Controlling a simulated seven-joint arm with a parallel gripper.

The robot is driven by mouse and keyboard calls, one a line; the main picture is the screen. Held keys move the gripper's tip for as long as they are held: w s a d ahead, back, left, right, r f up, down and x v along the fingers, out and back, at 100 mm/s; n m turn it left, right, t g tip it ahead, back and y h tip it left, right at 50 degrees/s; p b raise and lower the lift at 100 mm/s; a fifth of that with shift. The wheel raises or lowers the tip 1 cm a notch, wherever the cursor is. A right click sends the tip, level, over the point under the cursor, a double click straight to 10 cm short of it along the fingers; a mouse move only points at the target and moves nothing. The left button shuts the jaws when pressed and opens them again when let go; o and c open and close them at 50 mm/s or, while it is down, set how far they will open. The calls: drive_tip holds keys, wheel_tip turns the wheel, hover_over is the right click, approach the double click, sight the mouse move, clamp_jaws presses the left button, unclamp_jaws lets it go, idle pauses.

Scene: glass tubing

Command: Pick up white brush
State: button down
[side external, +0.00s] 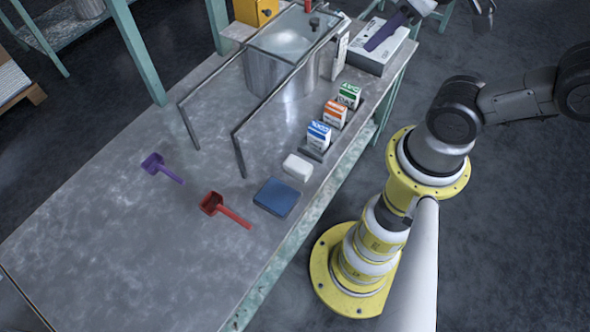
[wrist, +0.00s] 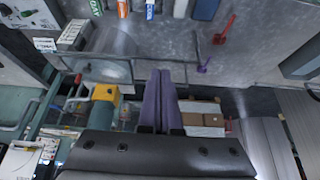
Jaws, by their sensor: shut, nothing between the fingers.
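A small white block with rounded edges (side external: 298,167), the only thing here that could be the white brush, lies on the grey table between a blue box and a blue pad. No bristles can be made out. It also shows, cut off, at the top edge of the wrist view (wrist: 181,9). My gripper (side external: 370,47) has purple fingers and is at the far right end of the table, above a white and grey box, well away from the white block. In the wrist view the fingers (wrist: 160,74) lie side by side, shut and empty.
Green (side external: 348,95), orange (side external: 334,115) and blue (side external: 319,136) boxes stand in a row. A blue pad (side external: 276,197), a red scoop (side external: 225,210) and a purple scoop (side external: 162,168) lie nearby. A tank (side external: 285,72) and a frame (side external: 238,155) stand behind. The table's left is clear.

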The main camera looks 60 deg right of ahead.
drive_tip(key=c, duration=1.5)
unclamp_jaws()
drive_tip(key=shift+c, duration=0.2)
drive_tip(key=o, duration=1.5)
drive_tip(key=shift+o, duration=0.2)
